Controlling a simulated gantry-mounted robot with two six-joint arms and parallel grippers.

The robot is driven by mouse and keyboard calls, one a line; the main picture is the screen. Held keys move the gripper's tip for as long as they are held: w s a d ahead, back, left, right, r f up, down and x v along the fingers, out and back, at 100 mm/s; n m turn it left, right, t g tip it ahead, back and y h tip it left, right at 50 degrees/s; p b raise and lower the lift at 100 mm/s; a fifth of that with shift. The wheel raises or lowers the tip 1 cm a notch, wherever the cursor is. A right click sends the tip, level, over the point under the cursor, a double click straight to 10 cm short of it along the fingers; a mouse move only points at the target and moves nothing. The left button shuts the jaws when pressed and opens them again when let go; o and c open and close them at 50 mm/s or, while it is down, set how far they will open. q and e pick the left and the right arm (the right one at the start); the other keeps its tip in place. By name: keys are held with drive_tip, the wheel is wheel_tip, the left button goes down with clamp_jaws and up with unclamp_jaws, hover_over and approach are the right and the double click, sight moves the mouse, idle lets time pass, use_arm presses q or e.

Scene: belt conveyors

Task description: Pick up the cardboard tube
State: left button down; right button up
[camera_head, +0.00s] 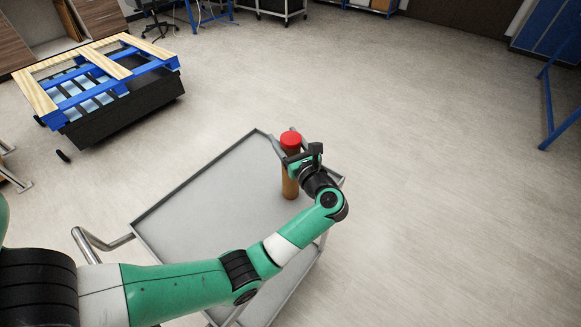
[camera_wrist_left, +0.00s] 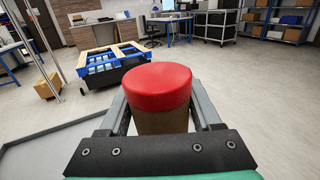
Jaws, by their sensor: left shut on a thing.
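The cardboard tube (camera_head: 290,186) is brown with a red cap (camera_head: 291,138) and stands upright at the far right part of a grey cart (camera_head: 200,210). My left gripper (camera_head: 284,143) is shut on the tube just below the cap. In the left wrist view the red cap (camera_wrist_left: 159,86) fills the middle, with the brown tube (camera_wrist_left: 160,122) under it between the two fingers. The tube's lower end is partly hidden behind my left arm in the head view, and I cannot tell if it touches the cart top. My right gripper is not in view.
A raised rim (camera_head: 195,172) runs around the cart top, with a handle (camera_head: 92,240) at its left. A black conveyor with a blue and wooden pallet (camera_head: 100,80) stands at the upper left. Open floor (camera_head: 430,180) lies to the right.

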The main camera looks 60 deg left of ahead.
use_arm(q)
drive_tip(key=shift+r+p, duration=0.3)
drive_tip(key=shift+r, duration=0.3)
drive_tip(key=d+r+p, duration=0.1)
drive_tip(key=r, duration=0.1)
drive_tip(key=d+r, duration=0.1)
drive_tip(key=r, duration=0.2)
drive_tip(key=d+r+p, duration=0.1)
drive_tip(key=d+r, duration=0.1)
drive_tip(key=shift+d+r+p, duration=0.1)
drive_tip(key=shift+r+p, duration=0.05)
drive_tip(key=shift+p, duration=0.2)
drive_tip(key=d+r+p, duration=0.1)
drive_tip(key=d+r, duration=0.3)
drive_tip(key=d, duration=0.5)
drive_tip(key=shift+s+d+r, duration=0.25)
drive_tip(key=shift+s+d, duration=0.05)
drive_tip(key=shift+d, duration=0.1)
